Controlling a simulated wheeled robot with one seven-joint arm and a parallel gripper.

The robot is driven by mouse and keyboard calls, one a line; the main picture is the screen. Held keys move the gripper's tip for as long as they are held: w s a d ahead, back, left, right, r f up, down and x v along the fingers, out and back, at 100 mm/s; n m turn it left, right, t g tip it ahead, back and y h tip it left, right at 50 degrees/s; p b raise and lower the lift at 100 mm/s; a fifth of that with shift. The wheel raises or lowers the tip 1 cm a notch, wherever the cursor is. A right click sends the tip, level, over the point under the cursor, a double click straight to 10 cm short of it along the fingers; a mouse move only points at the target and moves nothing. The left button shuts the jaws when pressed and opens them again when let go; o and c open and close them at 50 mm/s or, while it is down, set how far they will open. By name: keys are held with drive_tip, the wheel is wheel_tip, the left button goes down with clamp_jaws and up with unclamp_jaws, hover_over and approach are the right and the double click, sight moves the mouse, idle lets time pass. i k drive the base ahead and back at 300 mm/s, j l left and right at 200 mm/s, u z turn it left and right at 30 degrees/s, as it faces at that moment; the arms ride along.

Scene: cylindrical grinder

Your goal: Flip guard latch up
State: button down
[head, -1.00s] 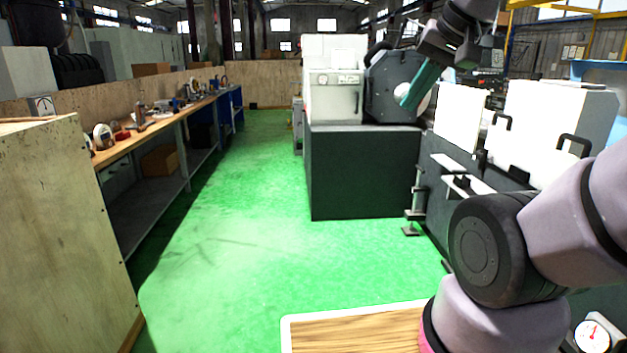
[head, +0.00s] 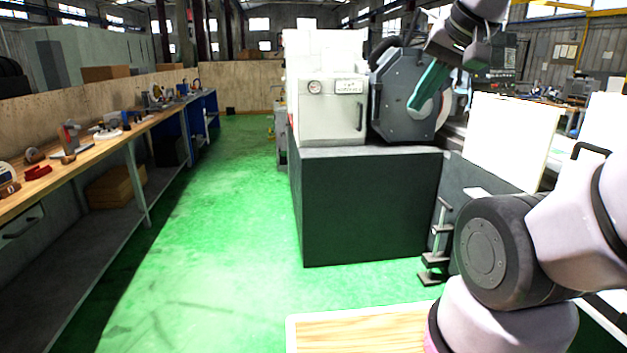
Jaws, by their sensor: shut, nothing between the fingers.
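The dark wheel guard (head: 395,105) of the cylindrical grinder stands ahead, right of centre, with part of the pale grinding wheel (head: 428,116) showing at its right. I cannot make out the guard latch; it may be too small or hidden. My gripper (head: 416,104) has green fingers, points down and left, and appears in front of the guard and wheel in the picture. It is shut and empty. I cannot tell how far it is from the guard.
The grinder's dark base (head: 365,208) stands ahead, with a white panel (head: 508,138) to its right. A long workbench (head: 110,150) with tools runs along the left. The green floor (head: 215,230) between them is clear.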

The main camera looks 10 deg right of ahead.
sight(418, 63)
drive_tip(key=i+z, duration=0.15)
drive_tip(key=i, duration=0.55)
drive_tip(key=i+z, duration=0.15)
drive_tip(key=i, duration=0.5)
drive_tip(key=i+j+z, duration=0.15)
drive_tip(key=i, duration=0.55)
drive_tip(key=i+l, duration=0.15)
drive_tip(key=i, duration=0.25)
drive_tip(key=i+l+u, duration=0.1)
drive_tip(key=i, duration=0.35)
drive_tip(key=i+l+u, duration=0.1)
drive_tip(key=i+l, duration=0.15)
drive_tip(key=i, duration=0.15)
drive_tip(key=i+l, duration=0.25)
drive_tip(key=i, duration=0.2)
